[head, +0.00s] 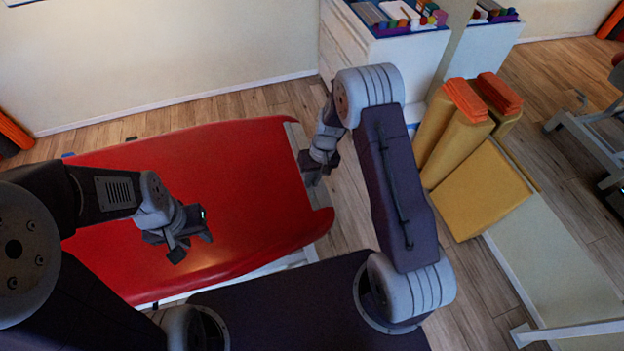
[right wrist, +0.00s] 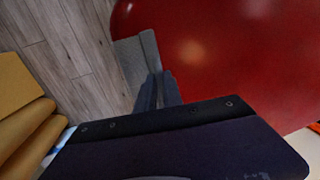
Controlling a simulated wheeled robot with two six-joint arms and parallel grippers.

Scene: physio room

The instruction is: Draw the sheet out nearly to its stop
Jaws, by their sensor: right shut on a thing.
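A red padded couch (head: 190,200) fills the left and middle of the head view.
Wooden floor (head: 345,215) is bare between the couch end and my arm.

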